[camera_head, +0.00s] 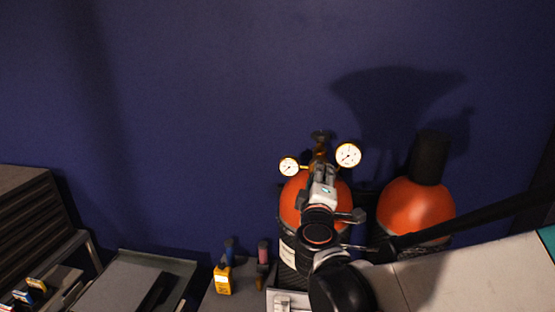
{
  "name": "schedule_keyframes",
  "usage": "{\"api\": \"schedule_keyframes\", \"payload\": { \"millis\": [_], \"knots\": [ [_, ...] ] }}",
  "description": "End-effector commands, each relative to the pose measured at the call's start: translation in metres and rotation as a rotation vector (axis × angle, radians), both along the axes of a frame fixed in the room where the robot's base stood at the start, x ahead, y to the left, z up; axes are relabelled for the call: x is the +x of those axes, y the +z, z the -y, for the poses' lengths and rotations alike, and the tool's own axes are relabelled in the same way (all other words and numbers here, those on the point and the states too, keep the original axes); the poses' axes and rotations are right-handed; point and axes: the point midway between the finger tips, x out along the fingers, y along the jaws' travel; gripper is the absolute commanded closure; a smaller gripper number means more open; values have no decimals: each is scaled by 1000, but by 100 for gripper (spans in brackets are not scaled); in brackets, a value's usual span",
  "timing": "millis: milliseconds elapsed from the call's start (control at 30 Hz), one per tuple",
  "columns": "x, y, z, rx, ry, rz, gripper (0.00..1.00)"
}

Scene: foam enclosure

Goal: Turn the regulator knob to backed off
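The gas regulator has two round white gauges, a small one (289,167) on the left and a larger one (348,155) on the right. It sits on top of an orange cylinder (291,204). A brass valve (320,143) with a dark handwheel (321,134) shows just behind the gauges. My gripper (323,172) is in front of the regulator, its fingertips between the two gauges. It covers the regulator body and the knob, so the knob's position is hidden. I cannot tell whether the fingers touch or hold the knob.
A second orange cylinder (415,207) with a dark cap (430,157) stands to the right. A yellow handheld meter (223,280) is at the lower middle. A grey tray (127,280) and a dark slatted cabinet (30,220) are at the left. A blue wall (200,90) closes the back.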

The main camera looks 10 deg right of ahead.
Motion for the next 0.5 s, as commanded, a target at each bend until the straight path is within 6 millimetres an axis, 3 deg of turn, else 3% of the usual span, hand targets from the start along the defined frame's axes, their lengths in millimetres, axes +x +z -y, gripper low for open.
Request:
{"api": "schedule_keyframes", "payload": {
  "millis": [33, 500],
  "knots": [
    [-16, 0, -7, -43, 17, -14, 86],
    [-16, 1, -7, -381, 16, -125, 87]
  ]
}}
